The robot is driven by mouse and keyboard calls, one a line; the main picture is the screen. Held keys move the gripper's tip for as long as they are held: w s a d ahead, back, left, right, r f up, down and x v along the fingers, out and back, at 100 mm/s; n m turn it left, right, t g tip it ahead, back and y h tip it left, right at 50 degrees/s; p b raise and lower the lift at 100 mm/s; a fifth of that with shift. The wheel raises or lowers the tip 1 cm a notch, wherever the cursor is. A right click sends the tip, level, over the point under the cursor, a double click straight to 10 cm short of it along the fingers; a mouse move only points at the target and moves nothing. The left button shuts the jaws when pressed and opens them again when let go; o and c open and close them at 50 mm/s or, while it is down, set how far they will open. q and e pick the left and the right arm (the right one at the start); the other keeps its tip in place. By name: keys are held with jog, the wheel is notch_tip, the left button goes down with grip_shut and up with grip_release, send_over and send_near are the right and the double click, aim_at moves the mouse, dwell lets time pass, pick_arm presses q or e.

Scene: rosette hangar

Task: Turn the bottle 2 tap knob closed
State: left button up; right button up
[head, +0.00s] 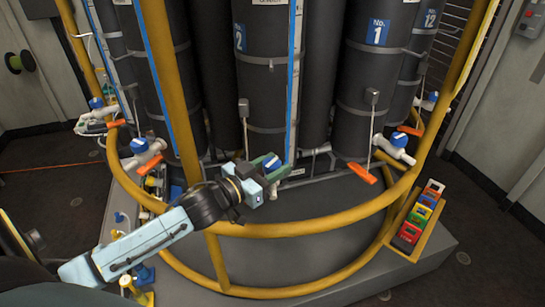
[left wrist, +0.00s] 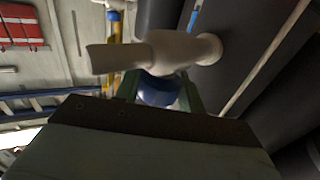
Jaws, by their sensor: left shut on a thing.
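Bottle 2 (head: 262,90) is a dark cylinder with a blue label ending in "2" (head: 239,38), standing behind the yellow rail. Its blue tap knob (head: 271,162) is at the bottle's foot, largely covered by my left gripper (head: 268,164). In the left wrist view the blue knob (left wrist: 160,91) sits between the green fingers, below a pale tap body (left wrist: 160,52). My left gripper is shut on the knob. The knob's exact angle is hard to tell. My right gripper is in neither view.
A yellow round rail (head: 290,230) runs in front of the bottles, under my left forearm. Bottle 1 (head: 362,95) stands to the right. Other blue-knobbed taps show at left (head: 139,145) and right (head: 398,140).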

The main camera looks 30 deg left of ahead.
aim_at(273, 162)
pick_arm(q)
jog(key=shift+a+r+m+g+h+p, duration=0.1)
jog(key=shift+m+g+h+p, duration=0.3)
jog(key=shift+m+h, duration=0.65)
jog(key=shift+m+g+h, duration=0.95)
jog(key=shift+g+h, duration=0.05)
jog(key=shift+h, duration=0.75)
jog(key=o, duration=1)
notch_tip(273, 162, up, 10)
jog(key=shift+f+p, duration=0.1)
jog(key=shift+p, duration=0.3)
